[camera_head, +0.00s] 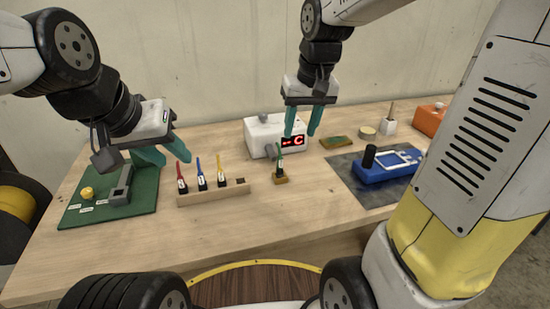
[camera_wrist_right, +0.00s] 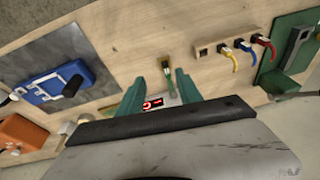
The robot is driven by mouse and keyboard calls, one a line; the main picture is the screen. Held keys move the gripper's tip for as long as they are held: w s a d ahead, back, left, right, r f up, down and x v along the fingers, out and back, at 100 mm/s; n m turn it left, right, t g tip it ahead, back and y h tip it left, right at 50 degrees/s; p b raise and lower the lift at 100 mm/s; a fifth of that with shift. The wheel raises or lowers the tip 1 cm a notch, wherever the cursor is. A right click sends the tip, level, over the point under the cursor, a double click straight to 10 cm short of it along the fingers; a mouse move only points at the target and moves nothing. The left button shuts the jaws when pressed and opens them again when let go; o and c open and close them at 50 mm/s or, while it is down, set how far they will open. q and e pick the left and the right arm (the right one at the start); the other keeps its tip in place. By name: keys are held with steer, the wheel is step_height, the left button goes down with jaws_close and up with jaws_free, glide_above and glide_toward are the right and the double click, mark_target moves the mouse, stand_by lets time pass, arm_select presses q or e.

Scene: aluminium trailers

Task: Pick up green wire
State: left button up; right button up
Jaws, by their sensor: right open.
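The green wire (camera_head: 280,163) stands on a small yellowish-brown block on the table, in front of the white box. In the right wrist view the green wire (camera_wrist_right: 166,68) shows just beyond and between the fingertips. My right gripper (camera_head: 301,132) has its teal fingers apart, pointing down above and behind the wire, with nothing between them. The same gripper (camera_wrist_right: 158,86) frames the wire in the wrist view. My left gripper (camera_head: 167,158) is over the green mat's far right side, its fingers apart and empty.
A wooden rack (camera_head: 213,193) holds red, blue and yellow wires left of the green wire. A white box (camera_head: 262,131) with a red display stands close behind. A blue device (camera_head: 385,170) lies on a dark mat at the right. Bare table lies in front.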

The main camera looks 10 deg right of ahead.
mark_target(280, 165)
steer(key=w+a+f+g, duration=0.1)
steer(key=w+f, duration=0.2)
steer(key=w+a+f+g, duration=0.1)
steer(key=w+f, duration=0.2)
steer(key=f, duration=0.1)
steer(key=w+a+f+h, duration=0.1)
steer(key=w+f, duration=0.2)
steer(key=w, duration=0.1)
steer(key=shift+a+f+n+g, duration=0.25)
steer(key=shift+a+n+g, duration=0.15)
step_height(280, 165, down, 8)
steer(key=shift+w+d, duration=0.1)
steer(key=shift+d, duration=0.05)
jaws_close()
